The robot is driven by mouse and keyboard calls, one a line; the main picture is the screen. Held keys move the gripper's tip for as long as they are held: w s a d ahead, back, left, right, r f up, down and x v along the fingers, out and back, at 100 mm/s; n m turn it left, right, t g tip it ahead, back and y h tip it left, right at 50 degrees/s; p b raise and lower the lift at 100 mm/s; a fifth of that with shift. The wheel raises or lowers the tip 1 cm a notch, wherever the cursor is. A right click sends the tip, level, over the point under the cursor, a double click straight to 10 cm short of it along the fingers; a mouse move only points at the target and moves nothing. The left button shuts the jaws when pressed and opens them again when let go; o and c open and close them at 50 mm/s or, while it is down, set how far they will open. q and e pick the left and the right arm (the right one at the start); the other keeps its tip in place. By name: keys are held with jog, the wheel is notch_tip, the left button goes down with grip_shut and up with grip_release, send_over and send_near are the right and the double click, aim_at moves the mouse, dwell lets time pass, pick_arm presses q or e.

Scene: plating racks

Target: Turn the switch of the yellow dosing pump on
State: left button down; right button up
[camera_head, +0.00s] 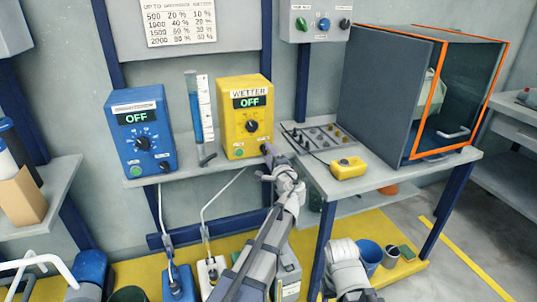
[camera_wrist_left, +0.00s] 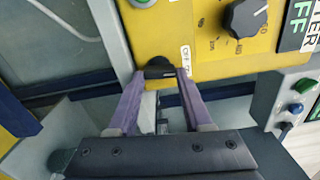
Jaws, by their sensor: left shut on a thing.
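The yellow dosing pump (camera_head: 245,115), labelled WETTER, stands on the wall shelf. Its display (camera_head: 254,101) reads OFF, and a black dial (camera_head: 251,126) sits below it. In the left wrist view the pump's yellow face (camera_wrist_left: 207,40) fills the top, with the dial (camera_wrist_left: 245,17) at upper right. A small black switch (camera_wrist_left: 158,66) is at the pump's edge, beside a small white label. My left gripper (camera_wrist_left: 161,75) has its purple fingers closed about this switch. In the head view my left gripper (camera_head: 267,150) is at the pump's lower right corner and hides the switch.
A blue pump (camera_head: 142,130), also reading OFF, stands left of a measuring cylinder (camera_head: 198,115). To the right, a table holds a yellow box (camera_head: 348,168), a board with knobs (camera_head: 318,136) and an orange-edged cabinet (camera_head: 395,90). A wall control box (camera_head: 318,22) hangs above.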

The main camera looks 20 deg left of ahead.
pick_arm(q)
jog(key=m, duration=0.5)
jog(key=shift+f+m, duration=0.15)
jog(key=shift+m, duration=0.15)
jog(key=shift+s, duration=0.1)
dwell(0.4)
jog(key=c, duration=0.6)
grip_release()
jog(key=v, duration=0.7)
jog(key=shift+s+d, duration=0.25)
jog(key=shift+s, duration=0.05)
jog(key=shift+f, duration=0.1)
